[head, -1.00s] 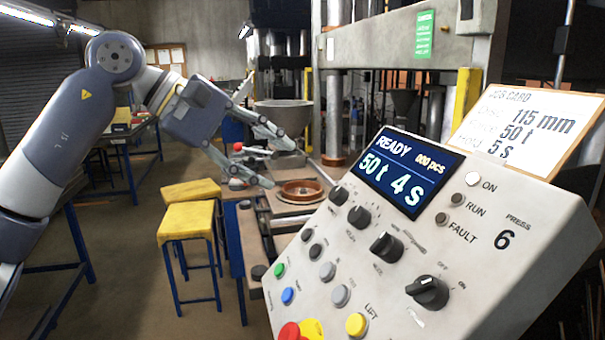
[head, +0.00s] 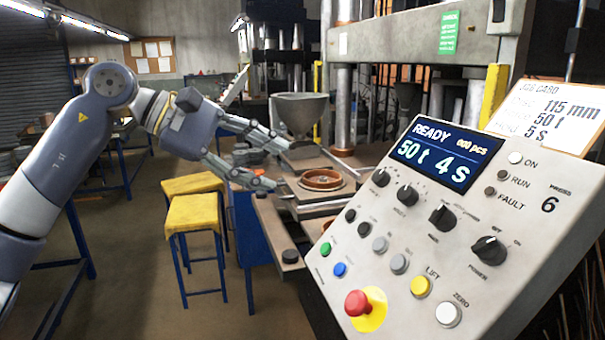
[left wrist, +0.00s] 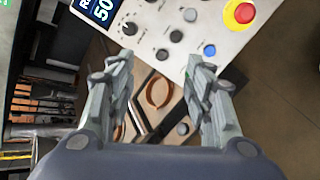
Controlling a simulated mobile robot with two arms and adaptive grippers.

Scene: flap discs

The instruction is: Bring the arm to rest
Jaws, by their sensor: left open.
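My left arm comes in from the left in the head view. My left gripper (head: 281,165) is open and empty, its fingers spread in front of the press, to the left of the control panel (head: 425,235). A round brown ring-shaped mould (head: 321,180) rests on a plate just right of the fingertips; the gripper does not hold it. In the left wrist view the two fingers (left wrist: 160,95) stand wide apart, with the ring (left wrist: 159,92) seen between them. My right gripper is not in view.
The panel's screen (head: 437,153) reads READY, 50 t 4 s. A job card (head: 545,115) stands behind the panel. A grey hopper (head: 300,113) is behind the gripper. Two yellow-topped stools (head: 196,214) stand left of the press, with open floor around them.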

